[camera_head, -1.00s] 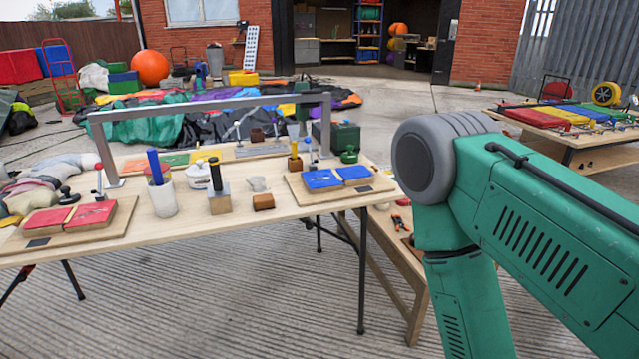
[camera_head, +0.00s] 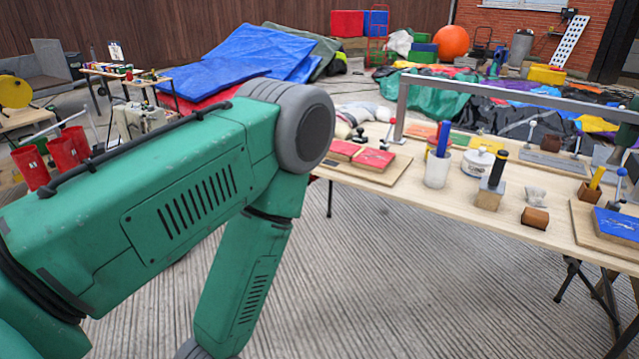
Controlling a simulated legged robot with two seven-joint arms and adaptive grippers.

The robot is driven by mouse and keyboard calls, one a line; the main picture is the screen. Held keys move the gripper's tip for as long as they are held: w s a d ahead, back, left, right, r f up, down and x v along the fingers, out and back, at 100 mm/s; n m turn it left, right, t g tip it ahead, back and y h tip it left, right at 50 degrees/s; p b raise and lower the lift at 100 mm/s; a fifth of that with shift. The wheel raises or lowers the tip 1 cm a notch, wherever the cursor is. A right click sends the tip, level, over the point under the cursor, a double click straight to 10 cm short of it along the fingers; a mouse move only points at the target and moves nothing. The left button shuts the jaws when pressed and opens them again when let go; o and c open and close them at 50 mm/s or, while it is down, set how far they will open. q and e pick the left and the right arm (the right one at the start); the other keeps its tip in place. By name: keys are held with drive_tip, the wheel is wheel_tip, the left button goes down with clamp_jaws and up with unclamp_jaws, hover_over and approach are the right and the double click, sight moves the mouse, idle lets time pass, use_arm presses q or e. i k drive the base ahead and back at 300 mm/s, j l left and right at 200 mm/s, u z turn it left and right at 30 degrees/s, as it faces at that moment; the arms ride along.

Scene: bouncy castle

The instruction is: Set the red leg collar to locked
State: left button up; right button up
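A wooden board with two red pads (camera_head: 375,159) lies at the left end of the long wooden table. A thin upright lever (camera_head: 388,136) with a small ball top stands by its right rear corner, and a dark knob (camera_head: 360,134) sits behind the pads. I cannot tell which part is the red leg collar or whether it is locked. My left arm's green links cross the left half of the view, in front of the table's left end. Neither gripper is in view.
A white cup (camera_head: 437,170), a block with a black-topped post (camera_head: 491,184), a brown block (camera_head: 535,218) and a blue pad (camera_head: 617,224) sit along the table. A grey metal frame (camera_head: 520,90) spans the table's back. Ribbed concrete floor in front is clear.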

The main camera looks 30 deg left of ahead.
sight(313, 178)
drive_tip(key=i+j+z, duration=0.2)
drive_tip(key=j, duration=0.85)
drive_tip(key=i+j+z, duration=0.15)
drive_tip(key=j, duration=0.95)
drive_tip(key=j+z, duration=0.2)
drive_tip(key=j, duration=0.9)
